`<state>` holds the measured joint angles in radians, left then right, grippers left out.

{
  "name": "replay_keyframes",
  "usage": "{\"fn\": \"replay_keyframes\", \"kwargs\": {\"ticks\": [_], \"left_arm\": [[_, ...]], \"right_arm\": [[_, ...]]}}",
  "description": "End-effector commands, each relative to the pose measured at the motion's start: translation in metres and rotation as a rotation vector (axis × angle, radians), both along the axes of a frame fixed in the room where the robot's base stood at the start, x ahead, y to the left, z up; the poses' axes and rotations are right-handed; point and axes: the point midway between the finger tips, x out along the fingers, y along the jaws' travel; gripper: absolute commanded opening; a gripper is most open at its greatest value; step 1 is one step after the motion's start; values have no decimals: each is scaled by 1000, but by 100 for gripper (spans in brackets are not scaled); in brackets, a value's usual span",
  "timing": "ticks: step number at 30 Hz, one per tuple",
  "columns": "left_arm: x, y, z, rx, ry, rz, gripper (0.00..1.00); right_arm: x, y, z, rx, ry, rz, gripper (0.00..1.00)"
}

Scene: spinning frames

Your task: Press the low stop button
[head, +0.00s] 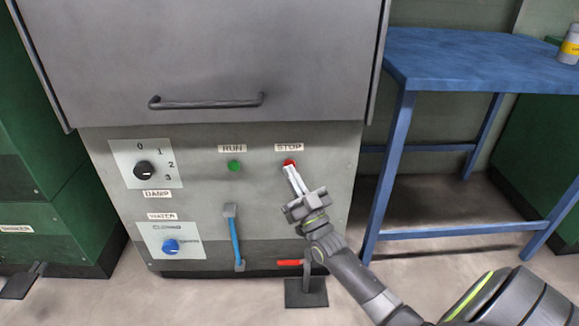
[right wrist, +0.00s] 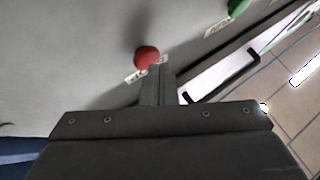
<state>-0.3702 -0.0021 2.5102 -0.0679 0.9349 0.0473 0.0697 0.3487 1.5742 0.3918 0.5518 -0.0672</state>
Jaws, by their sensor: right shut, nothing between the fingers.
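The red stop button (head: 289,162) sits under the STOP label (head: 289,148) on the grey machine's lower front panel. It also shows in the right wrist view (right wrist: 146,56), just past my fingertips. My right gripper (head: 291,171) is shut and empty, its fingertips at the lower edge of the button. In the right wrist view the closed fingers (right wrist: 160,72) overlap the button's lower right side. I cannot tell whether they touch it. My left gripper is not in view.
A green RUN button (head: 234,166) is left of the stop button. A damp dial (head: 145,170), a blue water knob (head: 171,246) and a blue-handled lever (head: 236,240) are on the panel. A red pedal (head: 290,263) is below. A blue table (head: 470,60) stands right.

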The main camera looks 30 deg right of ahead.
Motion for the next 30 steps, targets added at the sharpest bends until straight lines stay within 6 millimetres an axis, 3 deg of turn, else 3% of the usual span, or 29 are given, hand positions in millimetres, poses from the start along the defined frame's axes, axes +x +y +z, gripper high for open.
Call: {"fn": "replay_keyframes", "kwargs": {"ticks": [21, 30], "left_arm": [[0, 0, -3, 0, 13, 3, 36], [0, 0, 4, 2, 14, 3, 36]], "right_arm": [[5, -3, 0, 0, 0, 0, 0], [-4, 3, 1, 0, 2, 0, 0]]}}
